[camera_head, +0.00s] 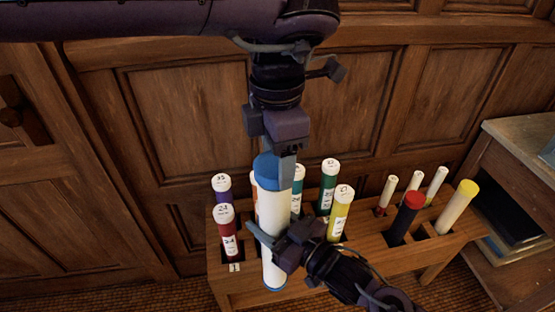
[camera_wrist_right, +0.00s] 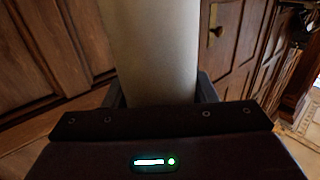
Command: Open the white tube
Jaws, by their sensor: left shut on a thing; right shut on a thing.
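The white tube (camera_head: 272,213) is held upright in front of the wooden rack, with a blue cap (camera_head: 267,171) at its top and a blue band at its bottom end. My left gripper (camera_head: 284,160) comes down from above and is shut on the blue cap, which looks seated on the tube. My right gripper (camera_head: 268,240) comes in from the lower right and is shut on the lower part of the tube's body. In the right wrist view the pale tube body (camera_wrist_right: 155,50) rises between the fingers. The far sides of cap and tube are hidden.
The wooden rack (camera_head: 385,255) behind the tube holds several capped tubes, among them a red one (camera_head: 228,238), a green one (camera_head: 327,185), a yellow one (camera_head: 340,212) and a dark red-capped one (camera_head: 403,222). A side table (camera_head: 525,135) stands at right. Wood panelling closes the back.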

